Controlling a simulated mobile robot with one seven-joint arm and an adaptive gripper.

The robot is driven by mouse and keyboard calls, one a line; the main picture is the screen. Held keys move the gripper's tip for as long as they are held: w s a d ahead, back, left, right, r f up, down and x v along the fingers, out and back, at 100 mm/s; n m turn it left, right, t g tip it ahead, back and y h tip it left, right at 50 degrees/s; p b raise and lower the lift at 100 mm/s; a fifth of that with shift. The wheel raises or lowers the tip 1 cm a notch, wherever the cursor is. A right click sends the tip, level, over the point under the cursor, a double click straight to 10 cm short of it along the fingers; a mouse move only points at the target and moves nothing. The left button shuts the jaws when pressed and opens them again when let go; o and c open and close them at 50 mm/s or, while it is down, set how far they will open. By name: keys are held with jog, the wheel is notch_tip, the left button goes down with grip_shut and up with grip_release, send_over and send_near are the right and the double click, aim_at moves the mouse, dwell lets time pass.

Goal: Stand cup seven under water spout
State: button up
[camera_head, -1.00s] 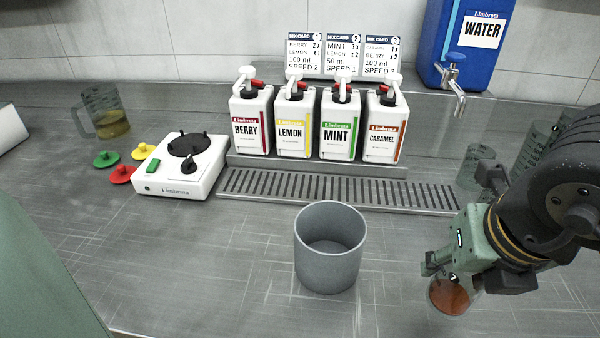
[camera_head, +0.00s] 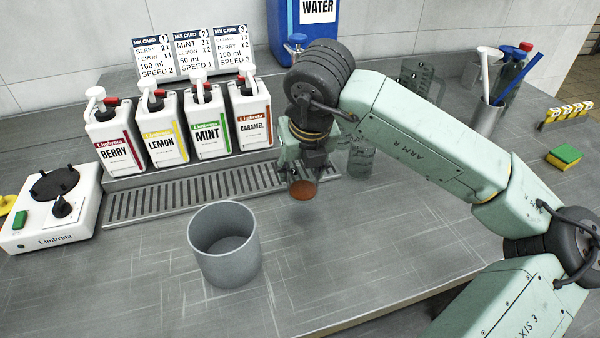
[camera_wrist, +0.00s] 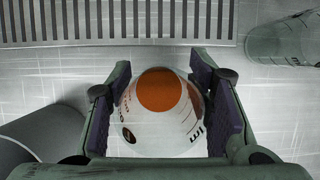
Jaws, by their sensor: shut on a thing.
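My gripper (camera_head: 300,175) is shut on a clear cup (camera_head: 303,189) with orange-brown contents, and holds it near the right end of the drip grate (camera_head: 190,203). In the wrist view, the cup (camera_wrist: 163,138) sits between the two pads (camera_wrist: 160,110); its printed marks are partly seen and I cannot read its number. The blue water dispenser (camera_head: 275,22) stands at the back, above and behind my wrist. Its spout is hidden behind my arm.
A grey open container (camera_head: 225,262) stands left of my gripper. A clear glass (camera_head: 361,158) stands close on the right. Berry (camera_head: 117,150), lemon (camera_head: 160,145), mint (camera_head: 207,133) and caramel (camera_head: 252,127) bottles line the back. A white mixer base (camera_head: 55,225) is far left.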

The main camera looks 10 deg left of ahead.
aim_at(301, 181)
notch_tip(301, 181, down, 3)
jog(key=shift+w+f+p, duration=0.1)
jog(key=shift+f+p, duration=0.05)
jog(key=shift+p, duration=0.55)
jog(key=shift+a+f, duration=0.1)
jog(key=shift+f, duration=0.05)
jog(key=shift+f+b, duration=0.2)
jog(key=shift+b, duration=0.15)
jog(key=o, duration=1.1)
jog(key=shift+r, duration=0.1)
